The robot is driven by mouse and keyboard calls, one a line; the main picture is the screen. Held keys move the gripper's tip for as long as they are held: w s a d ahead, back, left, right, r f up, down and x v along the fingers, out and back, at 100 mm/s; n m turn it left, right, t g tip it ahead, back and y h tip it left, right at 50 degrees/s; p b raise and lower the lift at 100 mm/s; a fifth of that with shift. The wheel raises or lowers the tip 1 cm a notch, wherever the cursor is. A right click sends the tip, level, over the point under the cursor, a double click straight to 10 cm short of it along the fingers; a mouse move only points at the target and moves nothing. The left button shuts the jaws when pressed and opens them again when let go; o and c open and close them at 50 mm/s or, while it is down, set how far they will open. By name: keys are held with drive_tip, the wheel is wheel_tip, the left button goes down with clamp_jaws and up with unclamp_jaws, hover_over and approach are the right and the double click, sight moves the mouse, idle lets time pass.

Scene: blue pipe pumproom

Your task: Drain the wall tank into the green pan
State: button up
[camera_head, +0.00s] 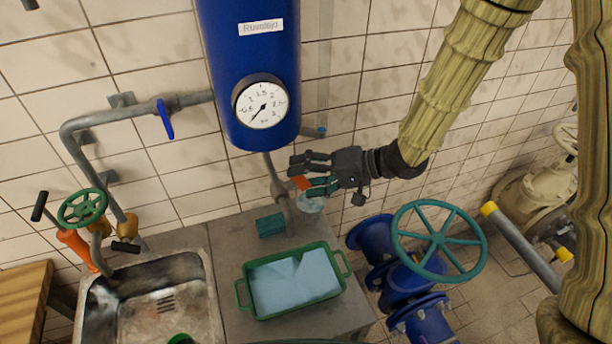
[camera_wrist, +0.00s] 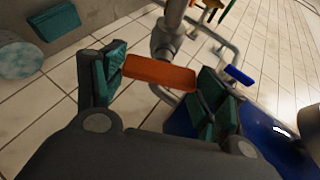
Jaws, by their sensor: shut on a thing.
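The blue wall tank (camera_head: 252,60) hangs on the tiled wall with a round gauge (camera_head: 260,104), whose needle points to the lower left. A grey outlet pipe (camera_head: 273,172) with a valve body runs down from its bottom. An orange lever (camera_head: 300,183) sits beside this pipe; it also shows in the wrist view (camera_wrist: 160,73). My gripper (camera_head: 308,174) is shut on the orange lever, its pads on either side in the wrist view (camera_wrist: 155,85). The green pan (camera_head: 341,288) stands on the grey bench below, with a light blue surface inside; I cannot tell if it is liquid.
A teal block (camera_head: 270,226) and a pale round thing (camera_head: 311,204) lie behind the pan. A metal sink (camera_head: 150,300) is at left, with a green handwheel (camera_head: 83,208) above. A blue valve with a teal handwheel (camera_head: 438,241) stands right of the bench.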

drive_tip(key=o, duration=1)
drive_tip(key=shift+d, duration=0.1)
drive_tip(key=v, duration=1.2)
